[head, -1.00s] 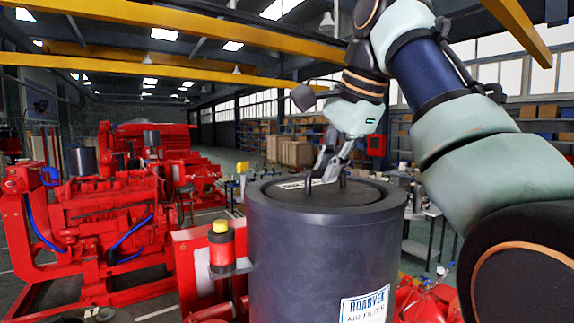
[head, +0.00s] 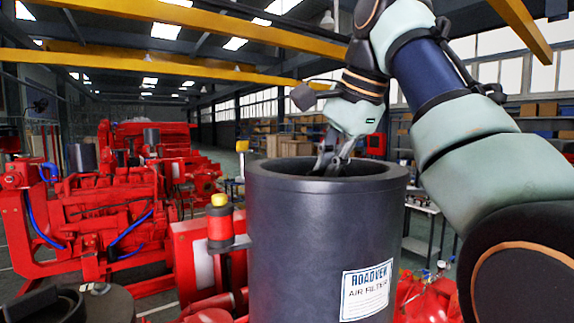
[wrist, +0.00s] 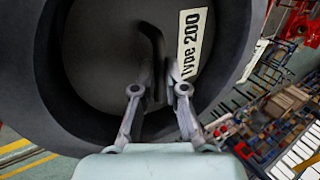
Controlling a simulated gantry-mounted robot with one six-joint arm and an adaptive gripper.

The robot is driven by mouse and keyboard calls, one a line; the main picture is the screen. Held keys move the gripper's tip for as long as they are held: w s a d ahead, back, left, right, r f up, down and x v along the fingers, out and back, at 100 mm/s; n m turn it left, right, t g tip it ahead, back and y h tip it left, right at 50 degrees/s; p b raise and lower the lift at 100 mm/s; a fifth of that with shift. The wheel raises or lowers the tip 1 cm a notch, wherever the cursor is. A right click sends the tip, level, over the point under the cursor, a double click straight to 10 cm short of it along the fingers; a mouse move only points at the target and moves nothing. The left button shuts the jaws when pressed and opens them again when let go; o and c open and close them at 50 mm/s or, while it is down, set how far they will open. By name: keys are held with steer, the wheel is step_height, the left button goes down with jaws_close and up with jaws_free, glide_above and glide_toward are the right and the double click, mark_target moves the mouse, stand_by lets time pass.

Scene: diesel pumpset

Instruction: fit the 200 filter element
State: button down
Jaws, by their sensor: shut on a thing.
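The dark 200 filter element (wrist: 100,45) shows in the wrist view as a round disc with a bar handle and a white "Type 200" label. It lies below the rim, inside the black air filter housing (wrist: 42,60). My gripper (wrist: 158,90) is shut on its handle. In the head view my gripper (head: 333,165) reaches into the open top of the housing (head: 300,240), which stands upright with a white "ROADVEX AIR FILTER" label. The element is hidden there behind the rim. The wrist view does not show whether it touches the bottom.
A yellow-capped red cylinder (head: 220,225) stands close left of the housing. A dark round part (head: 100,303) sits at the lower left. Red engines (head: 110,215) fill the left side. A bench (head: 425,225) stands behind at the right.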

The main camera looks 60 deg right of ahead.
steer(key=shift+f+b, duration=0.3)
steer(key=shift+b, duration=0.05)
stand_by(0.4)
steer(key=c, duration=0.7)
jaws_free()
steer(key=shift+c, duration=0.2)
step_height(320, 180, up, 7)
steer(key=p, duration=0.7)
